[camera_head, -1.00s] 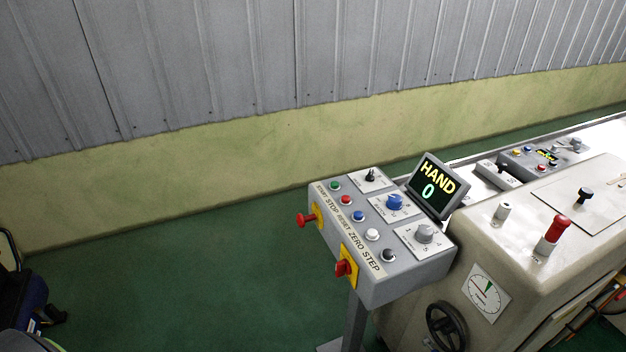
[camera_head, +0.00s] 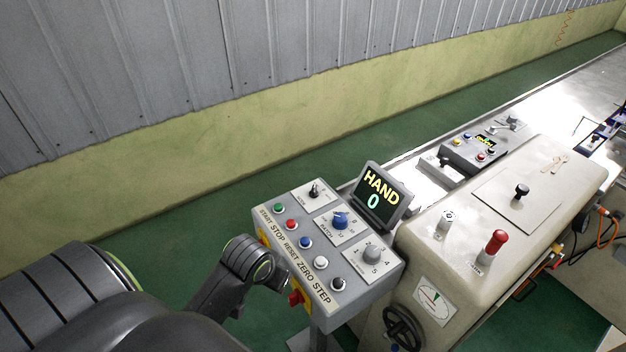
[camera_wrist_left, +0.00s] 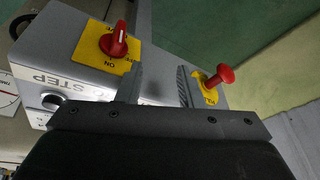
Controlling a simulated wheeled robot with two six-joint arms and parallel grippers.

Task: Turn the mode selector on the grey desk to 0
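The grey desk (camera_head: 322,283) carries several buttons and three knobs on its sloped top: a small black selector (camera_head: 314,190), a blue knob (camera_head: 340,219) and a grey knob (camera_head: 372,252) with numbers around it. The knobs' small labels are too small to read, so I cannot tell which is marked mode. My left gripper (camera_head: 277,272) is beside the desk's front-left face, below the buttons. In the left wrist view its two fingers (camera_wrist_left: 158,88) stand apart with nothing visible between them. My right gripper is out of view.
A red rotary switch (camera_wrist_left: 115,42) and a red mushroom button (camera_wrist_left: 219,75) on yellow plates stick out from the desk's front face, close to my left fingers. A display (camera_head: 377,197) reads HAND 0. A beige machine (camera_head: 470,230) stands to the right. Green floor lies left.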

